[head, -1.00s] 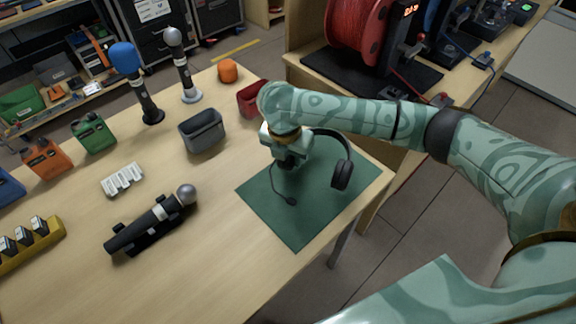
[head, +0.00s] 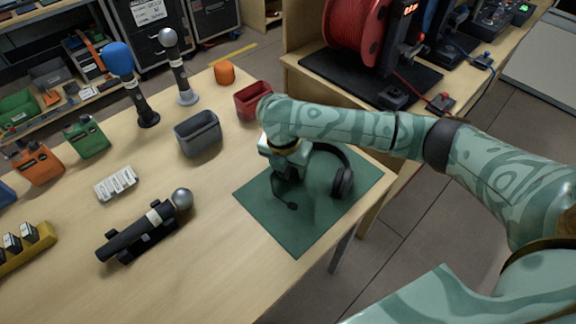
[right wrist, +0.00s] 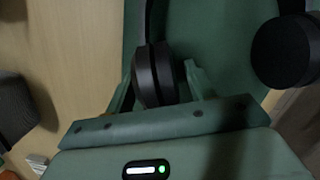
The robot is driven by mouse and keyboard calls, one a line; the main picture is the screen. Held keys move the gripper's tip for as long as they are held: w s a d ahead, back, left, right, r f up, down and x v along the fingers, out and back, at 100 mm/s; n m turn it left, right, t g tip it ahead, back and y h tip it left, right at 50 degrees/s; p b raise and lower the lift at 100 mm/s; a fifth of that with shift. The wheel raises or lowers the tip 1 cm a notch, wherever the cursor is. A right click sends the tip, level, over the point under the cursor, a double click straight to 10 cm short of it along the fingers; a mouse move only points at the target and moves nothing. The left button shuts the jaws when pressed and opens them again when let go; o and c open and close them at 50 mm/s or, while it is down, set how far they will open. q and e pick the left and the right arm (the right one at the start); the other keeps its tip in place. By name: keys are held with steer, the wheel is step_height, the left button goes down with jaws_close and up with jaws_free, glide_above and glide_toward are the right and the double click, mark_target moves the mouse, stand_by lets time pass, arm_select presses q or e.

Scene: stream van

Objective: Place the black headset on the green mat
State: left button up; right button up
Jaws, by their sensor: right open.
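The black headset (head: 343,183) lies on the green mat (head: 300,237) at the table's right corner. Its headband arches at the back, and its thin microphone boom points toward the front of the mat. My right gripper (head: 283,178) is low over the mat at the headset's left earcup, which it largely hides in the head view. In the right wrist view the open fingers (right wrist: 160,88) stand on either side of that earcup (right wrist: 153,75). The other earcup (right wrist: 283,52) is clear of them, to the right. My left gripper is out of view.
A grey bin (head: 198,134) and a red bin (head: 254,101) stand behind the mat. A microphone (head: 145,228) lies in a cradle to the left. Two upright microphones stand farther back. The table edge runs close to the mat's right side.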

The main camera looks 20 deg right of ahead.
arm_select(q)
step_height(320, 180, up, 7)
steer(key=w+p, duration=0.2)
steer(key=p, duration=0.4)
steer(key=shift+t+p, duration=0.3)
steer(key=shift+p, duration=0.05)
arm_select(e)
step_height(320, 180, up, 12)
steer(key=s+a, duration=0.1)
steer(key=shift+s+a+f, duration=0.15)
steer(key=shift+s+a, duration=0.1)
steer(key=shift+a, duration=0.1)
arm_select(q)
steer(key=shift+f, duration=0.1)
